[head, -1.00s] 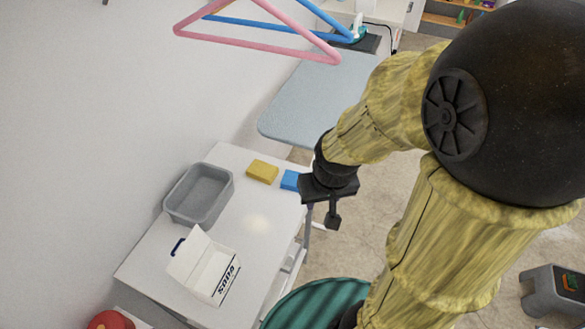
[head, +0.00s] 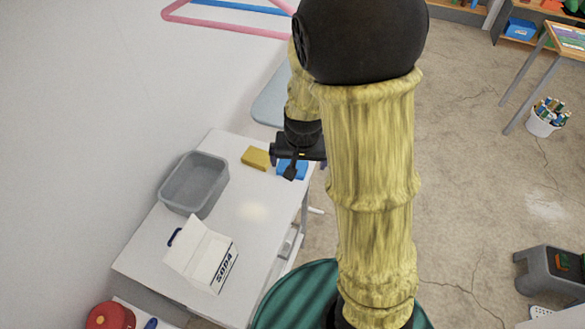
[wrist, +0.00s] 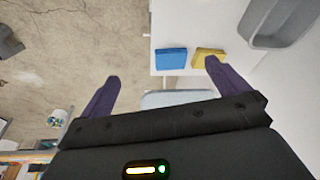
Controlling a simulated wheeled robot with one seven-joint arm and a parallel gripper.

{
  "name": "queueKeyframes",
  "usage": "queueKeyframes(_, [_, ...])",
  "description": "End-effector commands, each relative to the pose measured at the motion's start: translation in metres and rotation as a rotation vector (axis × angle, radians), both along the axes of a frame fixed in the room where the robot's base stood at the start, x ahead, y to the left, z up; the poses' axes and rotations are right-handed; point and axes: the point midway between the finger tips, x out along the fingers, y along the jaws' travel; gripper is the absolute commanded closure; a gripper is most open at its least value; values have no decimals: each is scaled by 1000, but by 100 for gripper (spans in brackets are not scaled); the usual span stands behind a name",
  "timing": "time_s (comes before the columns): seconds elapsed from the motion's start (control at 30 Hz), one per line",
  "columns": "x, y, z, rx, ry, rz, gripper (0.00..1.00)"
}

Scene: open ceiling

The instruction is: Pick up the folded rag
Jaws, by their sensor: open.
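A blue flat rectangular piece (head: 293,170), which looks like the folded rag, lies on the white table near its far right edge. My gripper partly hides it in the head view. The blue rag shows whole in the wrist view (wrist: 171,58), between the fingertips in the picture but beyond them. My gripper (head: 290,171) is open and empty, above the rag and apart from it. In the wrist view its two dark fingers (wrist: 163,72) are spread wide. A yellow block (head: 256,158) lies just left of the rag, and one fingertip overlaps it in the wrist view (wrist: 203,54).
The white table (head: 150,237) also holds a grey basin (head: 194,184) and an open white soda box (head: 202,258). A pale blue board (head: 268,104) stands beyond. Open floor lies to the right.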

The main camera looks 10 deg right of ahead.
Motion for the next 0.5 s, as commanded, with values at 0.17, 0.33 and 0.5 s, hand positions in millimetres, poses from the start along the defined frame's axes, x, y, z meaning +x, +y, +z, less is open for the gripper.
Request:
queueKeyframes(0.17, [54,10,-29,-55,-47,-134,0])
queueKeyframes(0.33, [85,16,-40,-97,-107,-203,0])
queueKeyframes(0.5, [92,18,-41,-104,-124,-219,0])
